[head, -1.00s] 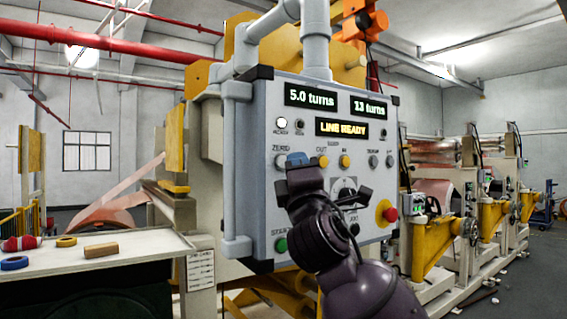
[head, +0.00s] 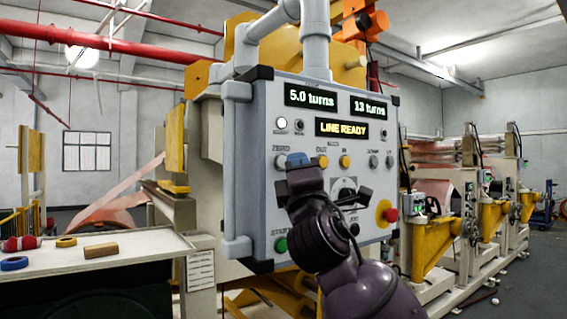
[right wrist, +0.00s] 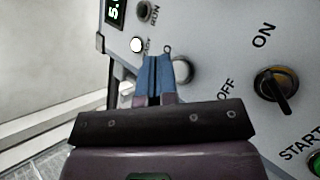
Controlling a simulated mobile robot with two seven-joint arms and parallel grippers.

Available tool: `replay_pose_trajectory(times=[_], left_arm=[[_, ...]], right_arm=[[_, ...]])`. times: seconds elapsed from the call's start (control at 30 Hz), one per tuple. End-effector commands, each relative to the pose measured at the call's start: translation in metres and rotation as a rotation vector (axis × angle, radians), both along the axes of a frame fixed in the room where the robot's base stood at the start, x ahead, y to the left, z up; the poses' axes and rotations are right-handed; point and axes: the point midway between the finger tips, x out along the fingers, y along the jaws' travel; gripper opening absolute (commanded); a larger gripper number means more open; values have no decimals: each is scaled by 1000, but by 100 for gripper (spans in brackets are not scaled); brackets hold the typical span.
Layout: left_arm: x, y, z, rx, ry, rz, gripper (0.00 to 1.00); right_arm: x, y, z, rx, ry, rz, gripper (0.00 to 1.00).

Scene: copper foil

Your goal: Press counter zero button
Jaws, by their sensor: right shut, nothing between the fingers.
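The zero button (head: 279,161) is a round grey button under the ZERO label on the left of the grey control panel (head: 258,190). The counter display (head: 310,98) reads "5.0 turns". My right gripper (head: 297,159) is shut and empty, its blue fingertips just right of the zero button in the head view. In the right wrist view, the shut blue fingers (right wrist: 154,75) overlap the edge of a grey button (right wrist: 183,70), probably the zero button. I cannot tell whether they touch it. My left gripper is not in view.
A second display (head: 369,107) reads "13 turns" and a third (head: 341,128) "LINE READY". Yellow buttons (head: 322,161) sit close right of the fingertips. A rotary switch (right wrist: 276,84), green start button (head: 281,245) and red stop button (head: 390,215) are on the panel.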

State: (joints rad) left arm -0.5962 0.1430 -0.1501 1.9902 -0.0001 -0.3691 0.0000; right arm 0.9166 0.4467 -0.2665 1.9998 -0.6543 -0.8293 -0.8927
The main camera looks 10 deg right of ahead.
Motion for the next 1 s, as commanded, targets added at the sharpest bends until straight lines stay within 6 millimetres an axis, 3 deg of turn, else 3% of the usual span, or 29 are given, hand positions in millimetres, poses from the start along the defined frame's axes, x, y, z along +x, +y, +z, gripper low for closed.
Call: replay_pose_trajectory(times=[1.0], left_arm=[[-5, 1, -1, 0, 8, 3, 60]], right_arm=[[8, 3, 0, 1, 0, 1, 0]])
